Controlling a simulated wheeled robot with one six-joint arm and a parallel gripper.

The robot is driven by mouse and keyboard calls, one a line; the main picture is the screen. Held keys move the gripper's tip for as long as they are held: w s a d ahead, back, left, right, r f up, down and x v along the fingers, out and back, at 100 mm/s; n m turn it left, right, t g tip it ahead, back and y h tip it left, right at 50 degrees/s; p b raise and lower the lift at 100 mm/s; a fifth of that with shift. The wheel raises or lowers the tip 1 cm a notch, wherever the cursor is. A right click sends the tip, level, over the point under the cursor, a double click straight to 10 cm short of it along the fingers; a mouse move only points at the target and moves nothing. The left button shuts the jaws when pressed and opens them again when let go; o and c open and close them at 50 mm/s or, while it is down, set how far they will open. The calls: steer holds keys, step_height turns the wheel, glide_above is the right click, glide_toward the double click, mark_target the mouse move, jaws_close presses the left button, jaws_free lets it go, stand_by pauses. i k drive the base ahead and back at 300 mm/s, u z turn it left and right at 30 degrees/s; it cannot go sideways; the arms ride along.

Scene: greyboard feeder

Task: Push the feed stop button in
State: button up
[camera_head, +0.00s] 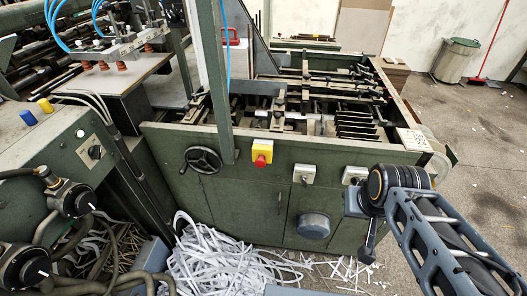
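A red round button (261,160) sits on a yellow box (262,148) on the front of the green machine, right of the handwheel. No label can be read on it, so I cannot tell for certain that it is the feed stop. My arm comes in from the lower right. My gripper (367,238) is at the arm's end, to the right of and lower than the red button in the picture, apart from it. Its fingers are small and partly hidden, so I cannot tell whether they are open or shut.
A black handwheel (203,160) is left of the button. Grey switch boxes (303,174) and a round grey cap (313,226) are to its right. A heap of paper strips (225,262) lies on the floor below. A green control cabinet (60,150) stands at left.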

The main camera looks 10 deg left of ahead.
mark_target(259, 162)
steer(key=z, duration=1.65)
steer(key=k, duration=1)
steer(key=u, duration=2.05)
steer(key=i, duration=0.5)
